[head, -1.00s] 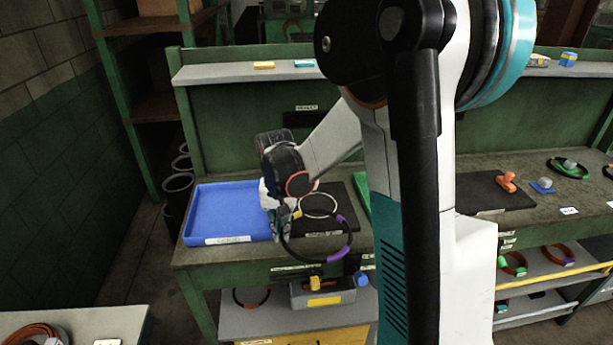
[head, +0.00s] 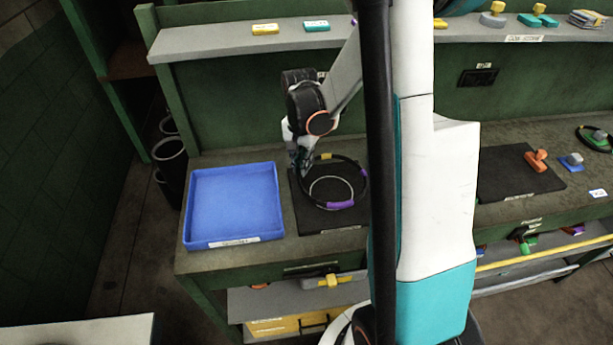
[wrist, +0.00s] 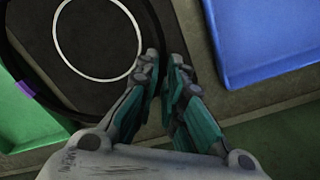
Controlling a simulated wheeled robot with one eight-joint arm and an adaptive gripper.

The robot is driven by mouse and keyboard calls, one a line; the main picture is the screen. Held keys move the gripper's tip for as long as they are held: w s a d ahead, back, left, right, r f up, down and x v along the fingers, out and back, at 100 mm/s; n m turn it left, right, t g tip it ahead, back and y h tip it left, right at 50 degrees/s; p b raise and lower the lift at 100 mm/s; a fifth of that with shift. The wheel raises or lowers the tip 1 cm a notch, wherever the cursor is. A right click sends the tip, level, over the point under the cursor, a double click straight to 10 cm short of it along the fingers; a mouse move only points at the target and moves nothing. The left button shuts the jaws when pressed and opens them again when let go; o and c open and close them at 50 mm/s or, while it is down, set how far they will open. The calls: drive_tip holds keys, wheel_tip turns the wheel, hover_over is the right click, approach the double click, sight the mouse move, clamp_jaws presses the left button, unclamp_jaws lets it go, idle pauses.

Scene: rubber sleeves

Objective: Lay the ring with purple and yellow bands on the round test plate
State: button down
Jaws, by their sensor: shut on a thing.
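A black ring with purple and yellow bands hangs from my gripper; its purple band (head: 341,205) and yellow band (head: 325,156) show in the head view. My gripper (head: 303,165) is shut on the ring's left side. In the wrist view the gripper (wrist: 164,82) pinches the black ring, and a purple band (wrist: 25,90) shows at the far left. The round test plate is marked by a white circle (head: 330,178) on a dark mat (head: 318,220). The ring appears above or around this circle; I cannot tell its height.
A blue tray (head: 190,215) stands left of the mat, close to my gripper. A green tray (wrist: 15,125) lies on the mat's other side in the wrist view. A shelf (head: 220,42) with small blocks runs behind. Another dark mat (head: 505,180) lies at right.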

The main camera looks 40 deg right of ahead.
wheel_tip(320, 180, down, 5)
drive_tip(key=shift+r+b, duration=0.1)
drive_tip(key=shift+b, duration=0.25)
drive_tip(key=c, duration=1.7)
unclamp_jaws()
wheel_tip(320, 180, up, 12)
drive_tip(key=shift+a+r+p, duration=0.1)
drive_tip(key=shift+p, duration=0.9)
